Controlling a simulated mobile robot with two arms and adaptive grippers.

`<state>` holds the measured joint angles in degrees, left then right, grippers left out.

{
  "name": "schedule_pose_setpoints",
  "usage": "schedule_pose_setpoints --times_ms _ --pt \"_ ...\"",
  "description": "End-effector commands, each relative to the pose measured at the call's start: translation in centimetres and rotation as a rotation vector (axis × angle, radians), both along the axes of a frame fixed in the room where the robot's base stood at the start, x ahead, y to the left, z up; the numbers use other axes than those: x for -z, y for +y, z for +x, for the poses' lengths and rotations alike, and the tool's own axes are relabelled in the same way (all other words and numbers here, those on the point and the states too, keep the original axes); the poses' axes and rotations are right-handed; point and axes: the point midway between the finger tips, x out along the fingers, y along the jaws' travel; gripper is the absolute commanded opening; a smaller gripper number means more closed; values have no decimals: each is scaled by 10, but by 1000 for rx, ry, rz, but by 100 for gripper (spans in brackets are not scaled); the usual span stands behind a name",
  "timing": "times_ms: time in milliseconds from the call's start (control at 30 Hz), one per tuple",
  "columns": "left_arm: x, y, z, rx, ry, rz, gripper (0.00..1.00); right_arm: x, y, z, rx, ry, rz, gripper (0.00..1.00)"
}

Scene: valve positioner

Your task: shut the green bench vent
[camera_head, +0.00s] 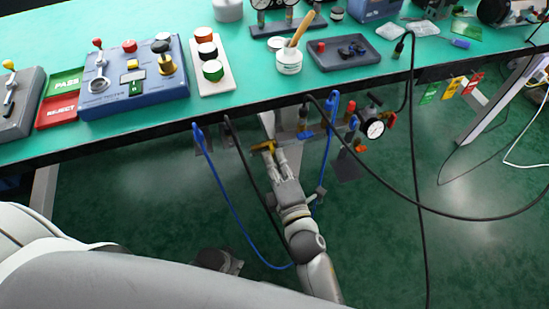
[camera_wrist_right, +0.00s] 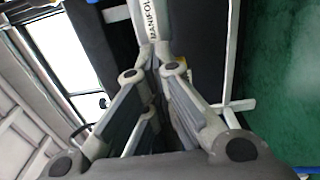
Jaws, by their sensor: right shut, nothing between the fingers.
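I cannot make out a green vent handle for certain in either view. Fittings hang under the bench's front edge, among them a yellow lever (camera_head: 263,146), a blue handle (camera_head: 333,100) and a pressure gauge (camera_head: 375,128). My right gripper (camera_head: 273,150) reaches up to the yellow lever, its fingers overlapping it in the picture; contact cannot be told. In the wrist view the right gripper (camera_wrist_right: 154,58) is shut and empty, its tips by a grey pipe lettered "MANIFOLD" (camera_wrist_right: 150,20). My left gripper (camera_head: 218,261) is low, mostly behind my pale arm; its fingers are hidden.
A blue hose (camera_head: 225,202) and black cables (camera_head: 415,212) hang below the bench around my right arm. Green, yellow and red tags (camera_head: 452,88) hang at the right. The green bench top (camera_head: 250,88) carries a control box (camera_head: 135,85) and a tray (camera_head: 345,52).

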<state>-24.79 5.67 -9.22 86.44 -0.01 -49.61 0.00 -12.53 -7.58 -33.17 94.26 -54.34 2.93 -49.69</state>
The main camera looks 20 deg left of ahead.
Motion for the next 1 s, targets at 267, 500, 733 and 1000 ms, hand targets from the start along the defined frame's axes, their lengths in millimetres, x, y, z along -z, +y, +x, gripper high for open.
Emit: schedule_pose_setpoints --times_ms 267,500,733,1000 --pt "1 1 -3 0 6 1 35 0 0 0 0 -2 -1 15" --pt "3 0 -5 1 11 0 35 1 -7 -10 0 1 -2 18" --pt "2 0 -3 1 7 1 35 3 -33 -48 -2 3 -7 41" --pt "2 0 -3 1 6 0 35 1 -57 -86 0 2 -2 66"
